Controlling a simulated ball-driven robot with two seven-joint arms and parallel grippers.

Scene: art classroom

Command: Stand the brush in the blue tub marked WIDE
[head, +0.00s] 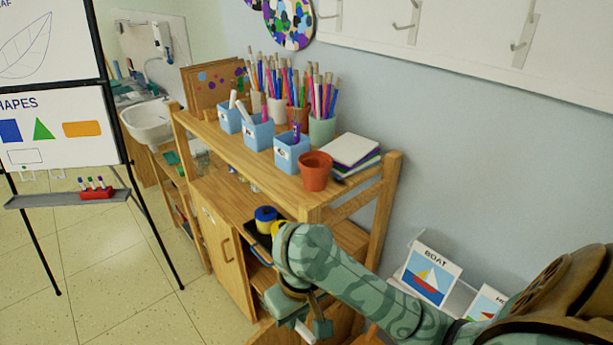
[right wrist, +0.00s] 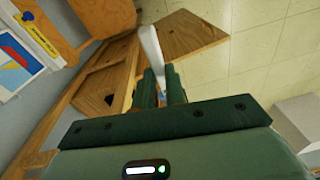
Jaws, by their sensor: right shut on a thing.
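Three blue tubs stand in a row on top of the wooden shelf unit: a far one (head: 229,121), a middle one (head: 258,137) and a near one (head: 290,158). Each has a small white label; I cannot read which says WIDE. The far and middle tubs hold pale sticks, the near one a purple stick. My right gripper (head: 306,328) is low in front of the shelf, below the tubs, shut on a slim white rod, seemingly the brush. My left gripper is out of view.
A terracotta pot (head: 315,171) stands right beside the near tub, with stacked books (head: 352,150) behind. Cups of pencils (head: 321,131) line the back. The shelf unit (head: 215,150) has a cabinet door below. An easel stands left; open floor (head: 110,260) lies between.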

